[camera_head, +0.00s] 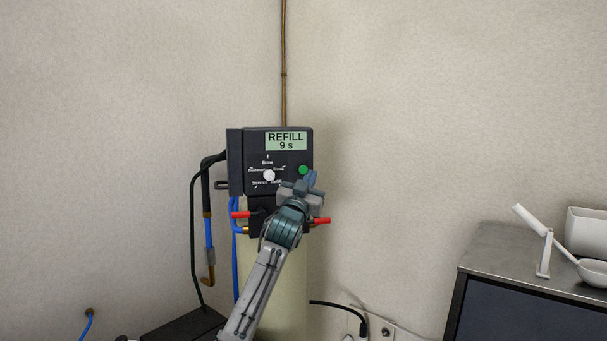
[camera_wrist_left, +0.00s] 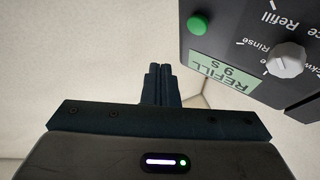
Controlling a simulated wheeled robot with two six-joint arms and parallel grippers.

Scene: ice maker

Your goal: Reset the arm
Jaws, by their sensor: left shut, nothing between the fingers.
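My left gripper (camera_head: 312,179) is raised in front of the dark control box (camera_head: 236,165), just below and to the right of its green button (camera_head: 303,170). In the left wrist view the two fingers (camera_wrist_left: 159,72) are together with nothing between them, pointing at bare wall. They appear apart from the green button (camera_wrist_left: 197,24), which is up and to the right there. The box's display (camera_head: 286,141) reads "REFILL 9 s". A white knob (camera_head: 269,175) sits below it and also shows in the left wrist view (camera_wrist_left: 286,60). My right gripper is not in view.
A pale tank (camera_head: 294,285) stands under the box, with red handles (camera_head: 321,221) and blue hoses beside it. A dark cabinet with a metal top (camera_head: 520,262) stands at the right, holding white items (camera_head: 592,272).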

